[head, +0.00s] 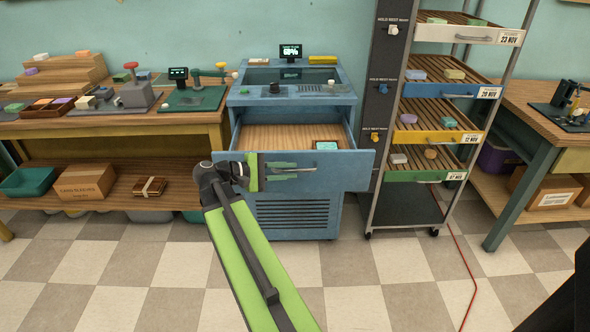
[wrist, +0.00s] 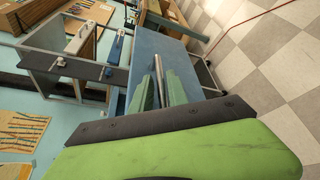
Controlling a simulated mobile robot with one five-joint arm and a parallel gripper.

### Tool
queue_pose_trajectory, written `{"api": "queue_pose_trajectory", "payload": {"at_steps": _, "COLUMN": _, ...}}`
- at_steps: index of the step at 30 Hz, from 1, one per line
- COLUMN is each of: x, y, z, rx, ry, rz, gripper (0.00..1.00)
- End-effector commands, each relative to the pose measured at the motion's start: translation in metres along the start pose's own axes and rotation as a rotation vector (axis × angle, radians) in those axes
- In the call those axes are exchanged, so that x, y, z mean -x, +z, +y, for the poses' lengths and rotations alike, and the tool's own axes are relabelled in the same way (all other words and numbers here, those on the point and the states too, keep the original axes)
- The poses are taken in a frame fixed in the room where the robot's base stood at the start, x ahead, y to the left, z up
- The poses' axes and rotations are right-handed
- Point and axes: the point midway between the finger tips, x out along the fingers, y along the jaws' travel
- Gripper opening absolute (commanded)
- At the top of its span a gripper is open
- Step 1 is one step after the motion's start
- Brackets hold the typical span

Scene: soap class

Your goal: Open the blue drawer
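The blue drawer (head: 345,179) stands pulled well out of the blue cabinet (head: 290,97). Its wooden floor shows, with a small dark box with a teal top (head: 326,145) inside at the right. The drawer front also shows in the wrist view (wrist: 180,55). My gripper (head: 290,171) is at the drawer front from the left. Its green fingers lie on both sides of the metal handle (wrist: 159,68) and look closed on it. The right end of the handle sticks out past the fingertips in the head view.
A wheeled rack (head: 440,90) with colored trays stands close to the right of the drawer. A wooden workbench (head: 120,125) is at the left and another (head: 540,125) at the far right. Checkered floor lies clear in front. A red cable (head: 462,255) runs across the floor at right.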

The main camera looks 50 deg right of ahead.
Motion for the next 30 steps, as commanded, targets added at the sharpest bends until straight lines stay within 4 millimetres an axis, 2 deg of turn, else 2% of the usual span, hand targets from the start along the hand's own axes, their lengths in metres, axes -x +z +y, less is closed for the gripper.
{"api": "queue_pose_trajectory", "payload": {"at_steps": 1, "x": 0.016, "y": 0.000, "z": 0.004, "rx": 0.001, "ry": 0.002, "rz": 0.004, "gripper": 0.20}}
{"api": "queue_pose_trajectory", "payload": {"at_steps": 9, "x": 0.093, "y": 0.000, "z": 0.004, "rx": 0.001, "ry": 0.002, "rz": 0.005, "gripper": 0.20}}
{"api": "queue_pose_trajectory", "payload": {"at_steps": 15, "x": 0.133, "y": -0.001, "z": 0.002, "rx": 0.001, "ry": 0.001, "rz": 0.003, "gripper": 0.20}}
{"api": "queue_pose_trajectory", "payload": {"at_steps": 21, "x": 0.146, "y": 0.000, "z": 0.000, "rx": 0.001, "ry": 0.000, "rz": 0.002, "gripper": 0.20}}
{"api": "queue_pose_trajectory", "payload": {"at_steps": 30, "x": 0.146, "y": 0.000, "z": 0.000, "rx": 0.001, "ry": 0.000, "rz": 0.002, "gripper": 0.20}}
